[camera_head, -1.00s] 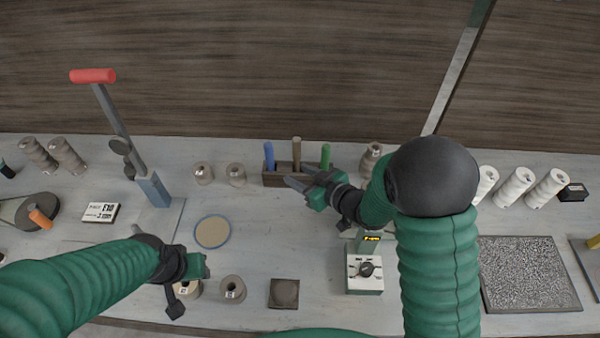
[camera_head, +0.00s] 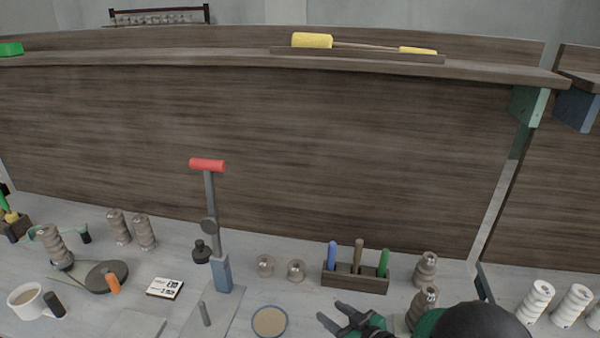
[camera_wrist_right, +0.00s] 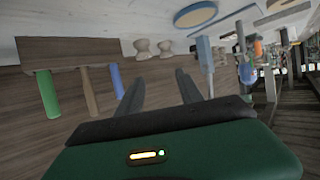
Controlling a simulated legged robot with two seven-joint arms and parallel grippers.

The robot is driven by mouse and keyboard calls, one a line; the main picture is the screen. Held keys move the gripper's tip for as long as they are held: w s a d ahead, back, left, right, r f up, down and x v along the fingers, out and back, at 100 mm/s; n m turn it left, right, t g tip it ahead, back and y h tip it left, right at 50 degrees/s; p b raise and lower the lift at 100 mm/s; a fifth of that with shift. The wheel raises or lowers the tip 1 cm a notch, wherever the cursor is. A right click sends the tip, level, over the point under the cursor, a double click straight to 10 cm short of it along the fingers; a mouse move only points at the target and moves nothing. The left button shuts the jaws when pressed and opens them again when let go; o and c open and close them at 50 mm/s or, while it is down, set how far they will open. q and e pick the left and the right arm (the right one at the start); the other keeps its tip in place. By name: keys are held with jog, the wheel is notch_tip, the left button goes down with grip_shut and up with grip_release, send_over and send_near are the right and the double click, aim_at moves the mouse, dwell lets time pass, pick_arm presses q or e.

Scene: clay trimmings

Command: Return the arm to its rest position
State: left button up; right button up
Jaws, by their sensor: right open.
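My right gripper (camera_head: 341,318) is at the bottom of the head view, in front of the wooden tool holder, with its two dark fingers apart. In the right wrist view its fingers (camera_wrist_right: 158,92) are also spread, with nothing between them. My right arm shows only as a dark and green part at the bottom right of the head view. My left gripper and left arm are out of view.
The wooden holder (camera_head: 340,279) carries blue, brown and green handles. A red-handled lever press (camera_head: 222,275), a round disc (camera_head: 269,322), small knobs and grey stacked spools (camera_head: 426,270) stand nearby. A shelf (camera_head: 200,59) runs above the back panel.

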jog(key=s+d+f+m+g+h, duration=0.1)
jog(key=s+d+m+g+h, duration=0.25)
jog(key=d, duration=0.65)
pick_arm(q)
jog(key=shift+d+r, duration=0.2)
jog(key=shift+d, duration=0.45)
pick_arm(e)
jog(key=s+d+m+g+h, duration=0.1)
jog(key=s+g+h, duration=0.1)
jog(key=s, duration=0.6)
jog(key=s+d+f+m+g+h, duration=0.1)
jog(key=s+d+m+g+h, duration=0.1)
jog(key=s, duration=0.7)
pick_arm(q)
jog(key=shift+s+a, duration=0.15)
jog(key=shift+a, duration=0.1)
pick_arm(e)
jog(key=shift+a+g, duration=0.25)
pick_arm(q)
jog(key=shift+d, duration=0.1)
pick_arm(e)
jog(key=shift+d, duration=0.1)
